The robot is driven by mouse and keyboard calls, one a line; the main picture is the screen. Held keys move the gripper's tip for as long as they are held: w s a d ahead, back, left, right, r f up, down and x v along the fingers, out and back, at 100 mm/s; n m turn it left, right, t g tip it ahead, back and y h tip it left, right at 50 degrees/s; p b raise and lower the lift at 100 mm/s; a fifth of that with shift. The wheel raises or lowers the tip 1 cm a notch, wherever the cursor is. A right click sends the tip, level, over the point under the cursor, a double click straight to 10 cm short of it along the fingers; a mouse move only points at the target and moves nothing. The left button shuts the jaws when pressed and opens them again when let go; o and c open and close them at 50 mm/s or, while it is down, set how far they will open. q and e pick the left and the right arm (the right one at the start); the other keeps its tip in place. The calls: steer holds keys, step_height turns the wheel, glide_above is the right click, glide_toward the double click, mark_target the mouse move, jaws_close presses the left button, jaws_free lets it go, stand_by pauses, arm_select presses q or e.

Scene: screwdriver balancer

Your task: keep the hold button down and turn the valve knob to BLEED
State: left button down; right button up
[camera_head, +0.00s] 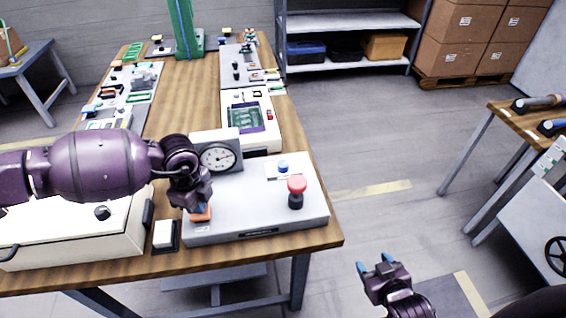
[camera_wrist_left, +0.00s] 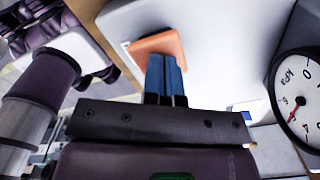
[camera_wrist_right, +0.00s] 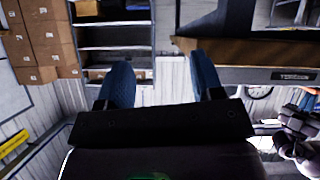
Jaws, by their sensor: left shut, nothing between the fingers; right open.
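A light grey control box (camera_head: 245,217) lies near the front right corner of the wooden bench. An orange button (camera_head: 201,215) is at its left front; it also shows in the left wrist view (camera_wrist_left: 158,44). My left gripper (camera_head: 199,206) is shut and empty, its blue fingertips at the orange button, seemingly touching it; how far the button is pressed cannot be told. A red round-topped knob (camera_head: 297,185) on a black base and a small blue knob (camera_head: 283,166) are on the box's right half. My right gripper (camera_head: 376,267) is open and empty, off the bench at lower right.
A dial gauge (camera_head: 218,157) marked kPa stands at the box's back left. A white rocker on a black base (camera_head: 164,234) and a white case (camera_head: 75,235) are to the left. The floor between bench and right-hand table (camera_head: 525,115) is free.

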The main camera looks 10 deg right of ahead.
mark_target(283, 164)
steer(key=w+d+r+n+h, duration=0.1)
steer(key=w+r+n, duration=0.15)
steer(key=w, duration=1.05)
steer(key=w+r+n+h, duration=0.15)
steer(key=w+r, duration=0.25)
steer(key=w, duration=0.9)
steer(key=w+a+r+m+g, duration=0.1)
steer(key=w+a+r+m, duration=0.1)
steer(key=w+a+r, duration=0.1)
steer(key=w+a+r+m+g+y, duration=0.1)
steer(key=w+a+r+m+g, duration=0.1)
steer(key=w+a+m, duration=0.1)
steer(key=w+a+r+m+g+y, duration=0.1)
steer(key=w+a+r+m, duration=0.2)
steer(key=w+a, duration=0.1)
steer(key=shift+r+g, duration=0.3)
steer(key=shift+r, duration=0.05)
steer(key=shift+s+a+r+m+g+y, duration=0.75)
steer(key=shift+s+a+r+m+g, duration=1.35)
steer(key=shift+s+a+g, duration=1.2)
steer(key=f, duration=0.7)
steer(key=w+a+f, duration=0.1)
steer(key=f, duration=0.3)
